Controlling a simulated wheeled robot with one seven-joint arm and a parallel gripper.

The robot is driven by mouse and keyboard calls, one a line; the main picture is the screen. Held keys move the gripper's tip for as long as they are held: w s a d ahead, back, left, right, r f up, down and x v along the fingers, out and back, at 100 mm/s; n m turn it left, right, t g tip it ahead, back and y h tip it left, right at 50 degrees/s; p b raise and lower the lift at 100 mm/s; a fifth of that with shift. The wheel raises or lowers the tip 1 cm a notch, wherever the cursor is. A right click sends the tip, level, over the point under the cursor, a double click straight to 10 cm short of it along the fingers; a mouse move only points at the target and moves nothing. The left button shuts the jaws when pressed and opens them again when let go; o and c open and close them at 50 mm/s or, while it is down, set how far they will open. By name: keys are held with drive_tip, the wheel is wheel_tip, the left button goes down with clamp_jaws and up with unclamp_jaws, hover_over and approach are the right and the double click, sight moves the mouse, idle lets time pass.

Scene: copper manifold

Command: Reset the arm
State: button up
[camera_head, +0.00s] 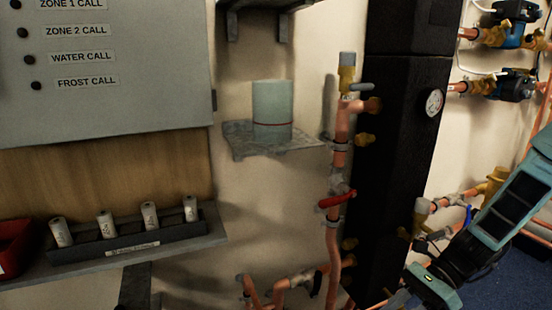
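My arm (508,205), teal and black, comes in from the right edge and slopes down to the left in front of the pipework. Its wrist end, a teal and black block, is at the bottom right. My gripper (400,298) is low in the picture by the foot of the black column, small, dark and partly cut off by the bottom edge. I cannot make out its fingertips or whether it is open or shut. I see nothing clearly held.
A black column (400,130) with a gauge (434,102) stands beside copper pipes with a red-handled valve (337,200). A pale cylinder (272,110) stands on a small wall shelf (243,146). Several white cylinders stand in a dark rack (130,247) near a red bin (14,248).

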drive_tip(key=s+a+r+n+t+h, duration=0.2)
drive_tip(key=s+a+r+n+h, duration=0.5)
drive_tip(key=n, duration=0.6)
drive_tip(key=s+a+r+n+t+h, duration=0.25)
drive_tip(key=s+a+r+n, duration=0.25)
drive_tip(key=s+r+n, duration=0.6)
wheel_tip(320, 180, up, 25)
drive_tip(key=w+n+g+p, duration=0.1)
drive_tip(key=w+p, duration=0.1)
drive_tip(key=p, duration=2.6)
drive_tip(key=shift+w+h, duration=0.25)
drive_tip(key=shift+h, duration=0.2)
drive_tip(key=shift+d+f, duration=0.1)
